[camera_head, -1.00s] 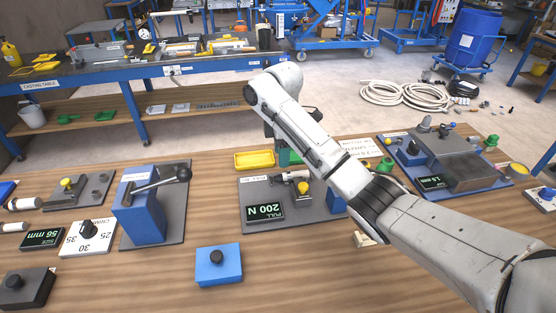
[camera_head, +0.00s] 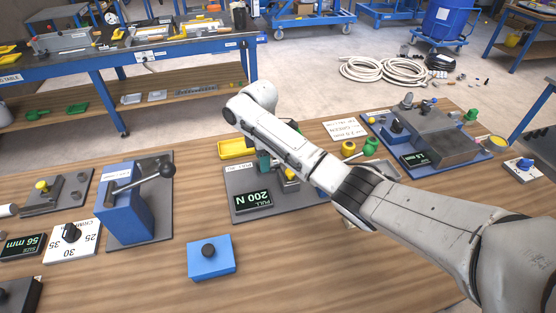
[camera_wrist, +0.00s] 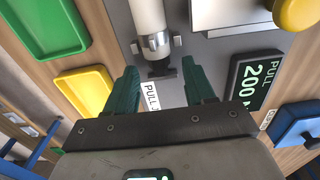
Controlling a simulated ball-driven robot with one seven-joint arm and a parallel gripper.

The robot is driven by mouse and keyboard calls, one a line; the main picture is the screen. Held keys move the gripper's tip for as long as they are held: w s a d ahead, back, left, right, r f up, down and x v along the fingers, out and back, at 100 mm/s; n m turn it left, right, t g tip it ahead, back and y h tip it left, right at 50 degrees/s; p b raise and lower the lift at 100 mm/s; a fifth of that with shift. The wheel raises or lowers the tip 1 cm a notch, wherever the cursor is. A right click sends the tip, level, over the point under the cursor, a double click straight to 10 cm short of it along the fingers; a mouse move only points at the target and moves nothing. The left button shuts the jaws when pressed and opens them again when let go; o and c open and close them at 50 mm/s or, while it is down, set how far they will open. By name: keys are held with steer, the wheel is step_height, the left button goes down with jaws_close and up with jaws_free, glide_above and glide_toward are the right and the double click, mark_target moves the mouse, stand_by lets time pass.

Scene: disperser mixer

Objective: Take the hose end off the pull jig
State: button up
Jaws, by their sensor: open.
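The pull jig (camera_head: 237,180) is a grey plate with a "PULL 200 N" display (camera_head: 253,200), seen on the bench in the head view. The display also shows in the wrist view (camera_wrist: 258,77). The hose end (camera_wrist: 148,17) is a white tube with a metal collar and a dark tip, lying over the jig's plate at the top of the wrist view. My gripper (camera_wrist: 163,84) is open, its green fingers on either side of the space just short of the dark tip, with nothing between them. In the head view my arm hides most of the hose end.
A yellow tray (camera_wrist: 84,92) and a green tray (camera_wrist: 45,25) lie beside the jig. A yellow knob (camera_wrist: 298,14) and a blue box (camera_wrist: 300,122) are at the right. In the head view, a blue lever press (camera_head: 125,203) stands left of the jig.

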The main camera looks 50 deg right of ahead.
steer(key=shift+f, duration=0.75)
steer(key=shift+c, duration=0.3)
jaws_close()
